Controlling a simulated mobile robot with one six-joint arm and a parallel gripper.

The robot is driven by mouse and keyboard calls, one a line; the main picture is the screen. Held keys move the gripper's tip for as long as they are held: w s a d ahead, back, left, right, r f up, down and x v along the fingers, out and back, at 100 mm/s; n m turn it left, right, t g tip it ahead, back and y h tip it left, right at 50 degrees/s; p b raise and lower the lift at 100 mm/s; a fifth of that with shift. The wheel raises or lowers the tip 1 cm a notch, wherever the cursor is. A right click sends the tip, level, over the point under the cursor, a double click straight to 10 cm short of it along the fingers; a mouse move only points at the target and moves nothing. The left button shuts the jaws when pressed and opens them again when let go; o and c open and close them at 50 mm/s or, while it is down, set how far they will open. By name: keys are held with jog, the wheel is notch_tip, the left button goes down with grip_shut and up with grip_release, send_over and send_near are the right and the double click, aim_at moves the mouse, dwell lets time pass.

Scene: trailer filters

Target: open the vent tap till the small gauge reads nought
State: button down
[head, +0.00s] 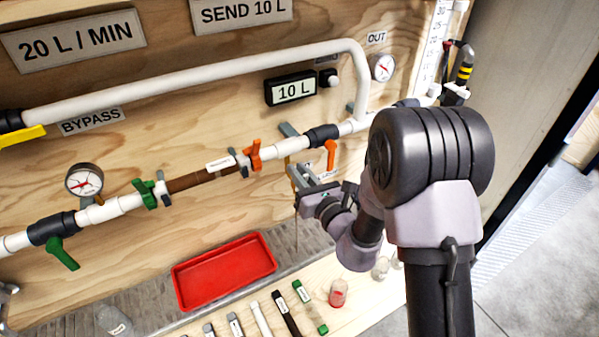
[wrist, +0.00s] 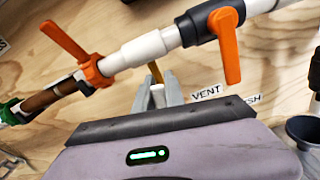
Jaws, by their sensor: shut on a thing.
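The vent tap shows as a small brass-yellow piece (wrist: 155,72) under the white pipe, beside the VENT label (wrist: 207,92). My gripper (wrist: 160,95) is shut on it, and the fingers hide most of the tap. In the head view my gripper (head: 305,178) is below the pipe, between two orange handles. A round gauge (head: 84,181) stands on the pipe at the left, with a red needle. Another round gauge (head: 383,67) is under the OUT label. Their readings are too small to tell, and I cannot tell which is the small gauge.
Orange handles (wrist: 68,42) and (wrist: 228,45) flank my gripper closely. A brown filter section (head: 200,181) sits in the pipe, with green handles (head: 63,253) further left. A red tray (head: 224,270) and several small tubes lie on the bench below. A display (head: 292,90) reads 10 L.

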jog(key=c, duration=1.4)
grip_release()
jog(key=p+v, duration=0.9)
jog(key=v, duration=0.8)
jog(key=shift+s+d, duration=0.15)
jog(key=shift+d, duration=0.05)
